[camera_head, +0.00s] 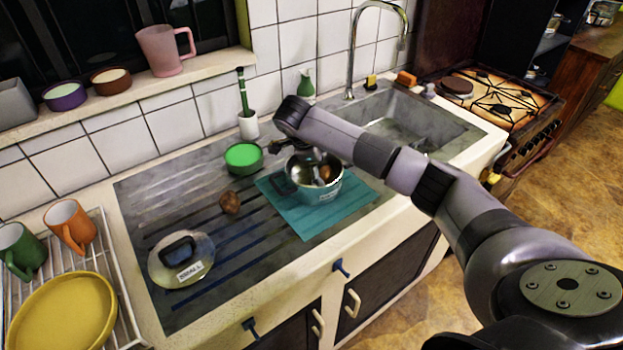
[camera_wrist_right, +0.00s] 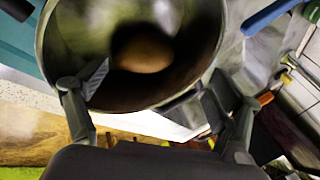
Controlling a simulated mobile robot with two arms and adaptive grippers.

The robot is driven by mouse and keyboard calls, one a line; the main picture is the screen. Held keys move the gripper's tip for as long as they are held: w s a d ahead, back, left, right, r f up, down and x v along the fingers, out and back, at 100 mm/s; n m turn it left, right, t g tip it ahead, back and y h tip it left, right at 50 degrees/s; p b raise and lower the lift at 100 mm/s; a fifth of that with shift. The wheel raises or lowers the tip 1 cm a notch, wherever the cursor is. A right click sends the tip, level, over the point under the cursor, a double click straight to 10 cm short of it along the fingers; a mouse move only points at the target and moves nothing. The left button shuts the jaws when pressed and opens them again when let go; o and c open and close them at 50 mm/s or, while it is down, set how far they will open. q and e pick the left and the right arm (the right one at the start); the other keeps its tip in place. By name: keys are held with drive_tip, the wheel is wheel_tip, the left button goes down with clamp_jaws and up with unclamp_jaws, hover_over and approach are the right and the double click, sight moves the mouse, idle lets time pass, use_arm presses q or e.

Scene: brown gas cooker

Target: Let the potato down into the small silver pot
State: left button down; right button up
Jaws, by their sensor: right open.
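The small silver pot (camera_head: 316,195) stands on a teal mat (camera_head: 300,223) on the draining board, with a label on its side. A brown potato (camera_head: 327,174) is inside it. In the right wrist view, the pot (camera_wrist_right: 52,45) fills the upper middle, with the rounded potato (camera_wrist_right: 146,52) in its dark inside. My right gripper (camera_wrist_right: 160,98) is open at the pot's rim, its fingers spread apart with the potato beyond them. In the head view, my right arm partly hides the gripper. Whether a finger touches the potato is unclear. My left gripper is not in view.
Another brown potato (camera_head: 230,202) lies on the draining board. A glass lid (camera_head: 196,270) marked SMALL lies in front of it. A green bowl (camera_head: 243,158) stands behind, left of the pot. The sink (camera_head: 420,125) lies right, a dish rack with mugs and yellow plate left.

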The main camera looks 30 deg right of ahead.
drive_tip(key=v, duration=1.2)
